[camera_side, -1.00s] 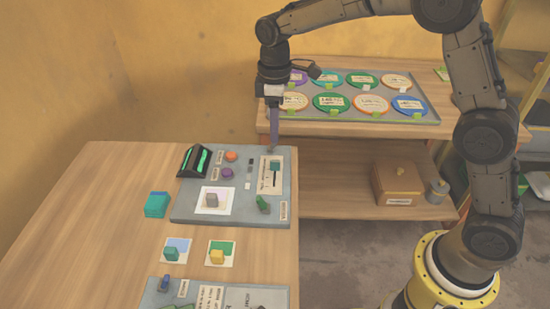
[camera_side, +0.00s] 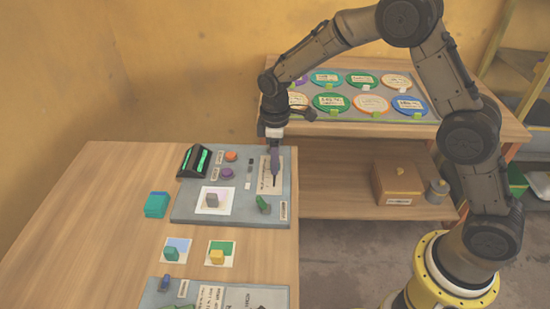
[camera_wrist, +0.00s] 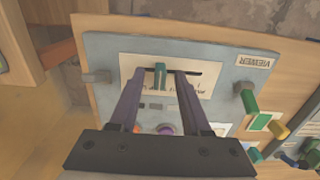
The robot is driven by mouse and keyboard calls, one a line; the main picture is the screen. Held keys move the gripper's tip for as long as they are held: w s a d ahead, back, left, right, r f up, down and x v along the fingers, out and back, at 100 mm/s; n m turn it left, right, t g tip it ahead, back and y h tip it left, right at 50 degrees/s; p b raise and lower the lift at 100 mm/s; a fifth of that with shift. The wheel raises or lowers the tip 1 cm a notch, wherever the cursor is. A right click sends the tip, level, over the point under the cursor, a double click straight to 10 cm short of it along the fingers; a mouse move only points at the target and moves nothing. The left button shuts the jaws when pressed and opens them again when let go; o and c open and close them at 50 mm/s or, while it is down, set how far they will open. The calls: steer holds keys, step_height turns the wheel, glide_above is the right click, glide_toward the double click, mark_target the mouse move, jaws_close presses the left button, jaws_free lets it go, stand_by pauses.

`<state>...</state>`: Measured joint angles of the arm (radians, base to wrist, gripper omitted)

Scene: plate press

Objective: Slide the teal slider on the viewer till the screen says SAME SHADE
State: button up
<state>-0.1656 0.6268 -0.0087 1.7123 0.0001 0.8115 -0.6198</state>
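The viewer is a grey panel (camera_side: 185,211) on the wooden table; its VIEWER label shows in the wrist view (camera_wrist: 255,61). The teal slider (camera_wrist: 160,76) stands upright on a dark slot in a cream card (camera_wrist: 129,64). My gripper (camera_wrist: 159,73) is open, with one finger on each side of the slider and visible gaps between. In the side view my gripper (camera_side: 275,170) is low over the card and hides the slider. The dark screen (camera_side: 194,160) shows green bands; I cannot read any words on it.
An orange knob (camera_side: 231,156), a purple knob (camera_side: 227,173) and a green lever (camera_side: 263,205) are on the panel. A rack of coloured plates (camera_side: 431,117) is behind. The table's left side is clear.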

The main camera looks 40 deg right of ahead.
jaws_close()
steer(key=shift+r, duration=0.1)
stand_by(1.2)
